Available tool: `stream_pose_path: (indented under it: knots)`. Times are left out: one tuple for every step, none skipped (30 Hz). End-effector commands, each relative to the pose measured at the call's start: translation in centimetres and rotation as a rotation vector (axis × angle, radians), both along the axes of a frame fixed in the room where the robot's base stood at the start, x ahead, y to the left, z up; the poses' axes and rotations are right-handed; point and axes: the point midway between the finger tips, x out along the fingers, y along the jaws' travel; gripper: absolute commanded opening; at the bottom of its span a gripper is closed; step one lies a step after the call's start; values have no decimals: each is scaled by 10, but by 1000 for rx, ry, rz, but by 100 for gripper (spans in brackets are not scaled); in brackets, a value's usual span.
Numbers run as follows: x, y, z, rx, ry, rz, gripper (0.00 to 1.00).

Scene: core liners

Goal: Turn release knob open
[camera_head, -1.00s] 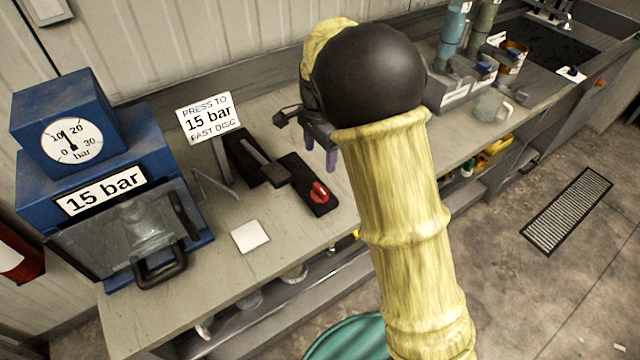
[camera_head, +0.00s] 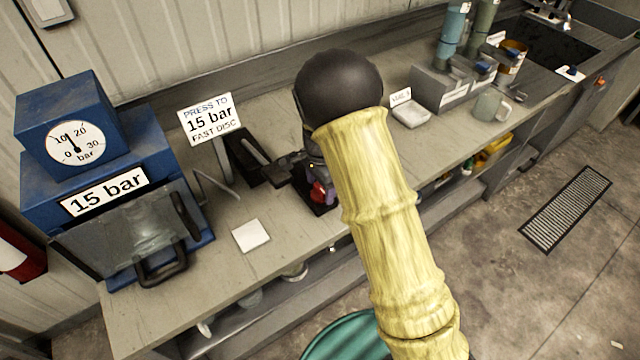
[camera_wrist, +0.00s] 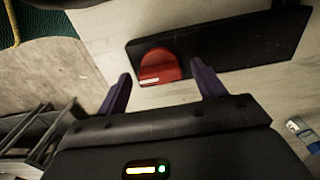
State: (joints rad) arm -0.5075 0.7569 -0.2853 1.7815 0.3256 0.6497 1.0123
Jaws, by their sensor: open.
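The red release knob (camera_wrist: 160,66) sits on a flat black block (camera_wrist: 235,45) on the bench. In the wrist view it shows as a red disc with a pale mark on its near edge. My gripper (camera_wrist: 161,74) is open, its two purple fingers on either side of the knob in the picture. I see no finger touching it, and the height between them is hard to tell. In the head view my gripper (camera_head: 322,190) is over the knob (camera_head: 317,194), which is partly hidden by the fingers and wrist.
A blue press (camera_head: 95,185) with a gauge (camera_head: 75,146) and 15 bar label stands at left. A sign (camera_head: 209,119) stands behind a white square (camera_head: 251,236). A black lever device (camera_head: 250,158) lies left of the gripper.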

Motion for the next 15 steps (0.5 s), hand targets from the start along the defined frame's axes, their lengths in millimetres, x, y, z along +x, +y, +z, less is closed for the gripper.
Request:
stream_pose_path:
  knots:
    - [0,0,0,0,0,0,69]
    - [0,0,0,0,0,0,69]
    - [0,0,0,0,0,0,61]
    - [0,0,0,0,0,0,55]
    - [0,0,0,0,0,0,49]
    - [0,0,0,0,0,0,42]
    - [0,0,0,0,0,0,36]
    - [0,0,0,0,0,0,30]
    - [0,0,0,0,0,0,24]
    - [0,0,0,0,0,0,24]
    - [0,0,1,0,0,1,24]
    - [0,0,1,0,0,1,24]
    - [0,0,1,0,0,2,24]
    - [0,0,1,0,0,4,24]
    - [0,0,1,0,0,7,24]
